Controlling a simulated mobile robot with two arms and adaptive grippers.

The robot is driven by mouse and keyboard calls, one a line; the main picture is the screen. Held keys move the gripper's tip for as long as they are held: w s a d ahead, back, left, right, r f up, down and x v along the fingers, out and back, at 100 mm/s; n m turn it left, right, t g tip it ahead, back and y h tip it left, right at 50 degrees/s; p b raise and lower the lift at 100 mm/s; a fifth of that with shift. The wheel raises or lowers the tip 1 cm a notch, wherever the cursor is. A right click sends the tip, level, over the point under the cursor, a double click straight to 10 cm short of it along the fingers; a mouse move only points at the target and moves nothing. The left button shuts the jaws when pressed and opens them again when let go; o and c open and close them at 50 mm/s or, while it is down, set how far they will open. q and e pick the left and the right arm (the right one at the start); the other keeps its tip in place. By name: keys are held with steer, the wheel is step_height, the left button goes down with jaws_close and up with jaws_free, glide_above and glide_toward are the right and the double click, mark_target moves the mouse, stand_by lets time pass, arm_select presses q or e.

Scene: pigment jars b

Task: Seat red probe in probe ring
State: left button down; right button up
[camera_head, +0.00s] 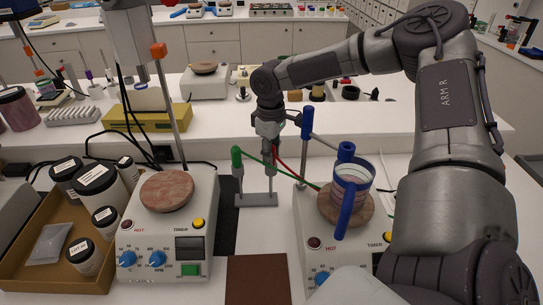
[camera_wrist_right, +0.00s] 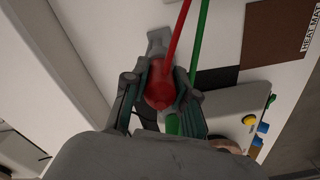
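The red probe (camera_wrist_right: 161,86) shows its thick red handle between the fingers of my right gripper (camera_wrist_right: 160,80) in the right wrist view. The fingers lie close along both sides of the handle and appear shut on it. In the head view my right gripper (camera_head: 270,140) points down over the right post of a grey stand (camera_head: 257,200) and hides most of the probe. A blue ring holder (camera_head: 345,190), apparently the probe ring, stands at a glass beaker (camera_head: 360,172) on the right hot plate. My left gripper is not in view.
A green probe (camera_head: 237,160) stands in the grey stand's left post. A blue post (camera_head: 307,122) rises between the stand and beaker. The left hot plate (camera_head: 167,190) and a box of jars (camera_head: 22,265) are at left. A brown mat (camera_head: 257,278) lies in front.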

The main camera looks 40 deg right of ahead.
jaws_close()
steer(key=shift+r+p, duration=0.7)
steer(key=shift+r, duration=0.3)
stand_by(0.3)
step_height(320, 180, up, 16)
steer(key=p, duration=1.2)
stand_by(1.1)
steer(key=shift+r, duration=0.1)
